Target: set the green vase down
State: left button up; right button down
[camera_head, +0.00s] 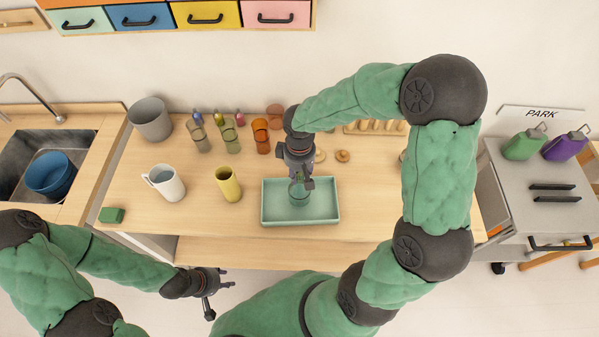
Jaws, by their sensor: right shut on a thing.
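The green vase (299,196) is a small, translucent green vessel over the green tray (325,215). My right gripper (300,184) is shut on it from above and hides its upper part. The vase looks upright, within the tray's outline; I cannot tell whether its base touches the tray floor. My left gripper (220,298) is open and empty, low in front of the table's front edge.
A yellow cup (228,184), a white mug (166,183) and a green sponge (111,215) stand left of the tray. Tumblers, an orange cup (261,137) and a grey bin (150,119) stand behind. The table right of the tray is partly hidden by my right arm.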

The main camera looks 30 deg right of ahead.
jog(key=c, duration=0.9)
grip_release()
notch_tip(320, 180, up, 12)
jog(key=shift+r+p, duration=0.1)
jog(key=shift+p, duration=0.75)
